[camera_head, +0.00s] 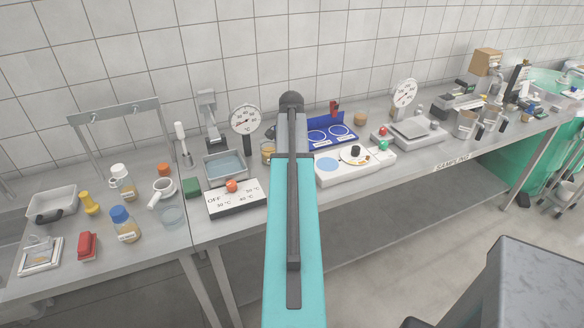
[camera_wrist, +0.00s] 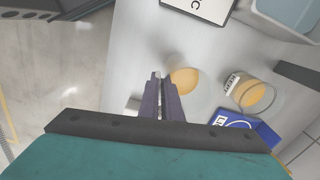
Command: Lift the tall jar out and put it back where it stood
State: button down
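A clear jar with amber contents and a white label band (camera_wrist: 235,82) stands on the bench in the wrist view, beside a blue board (camera_wrist: 258,131). A small amber jar shows in the head view (camera_head: 267,149), left of my arm; I cannot tell if this is the tall jar. My gripper (camera_wrist: 160,77) has its fingers close together, with only a thin slit between them and nothing visibly held. It appears above the bench, left of the labelled jar. A round amber thing (camera_wrist: 186,77) shows just beyond the right finger, partly covered by it. My arm hides my gripper in the head view.
A water bath (camera_head: 225,166) and a temperature panel (camera_head: 235,201) stand left of my arm. A white station with a dial (camera_head: 330,173) and a scale (camera_head: 412,131) stand to the right. Bottles and tools crowd the left bench. The tiled wall closes the back.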

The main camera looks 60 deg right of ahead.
jog(key=shift+f, duration=0.35)
jog(key=c, duration=1.9)
grip_release()
notch_tip(320, 180, up, 14)
jog(key=b, duration=0.3)
